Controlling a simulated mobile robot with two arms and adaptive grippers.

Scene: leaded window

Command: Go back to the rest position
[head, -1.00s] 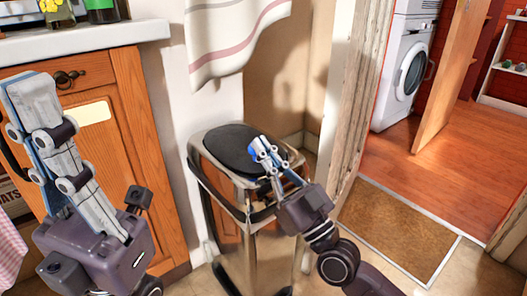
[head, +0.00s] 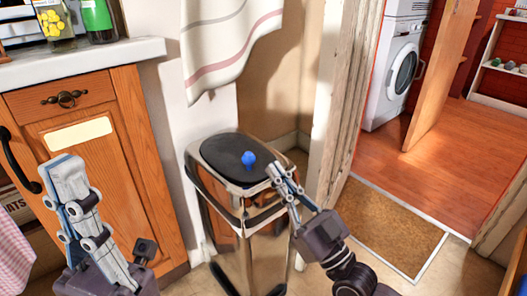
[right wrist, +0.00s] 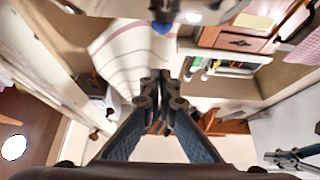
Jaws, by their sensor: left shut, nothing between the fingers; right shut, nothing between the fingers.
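My left gripper (head: 64,168) is shut and empty, pointing up in front of the wooden cabinet. My right gripper (head: 276,171) is shut and empty, just right of the bin's lid in the head view. Its closed fingers (right wrist: 155,78) also show in the right wrist view. A small blue thing (head: 249,159) is at the black lid of the metal bin (head: 212,150), to the left of my right fingertips and apart from them. A blue thing (right wrist: 162,27) also shows at the top of the right wrist view.
A wooden cabinet (head: 130,160) with a pale countertop (head: 100,62) stands at the left, with jars on top. A striped cloth (head: 235,45) hangs above the bin. A doorway at the right has a brown mat (head: 390,225), with a washing machine (head: 403,65) beyond.

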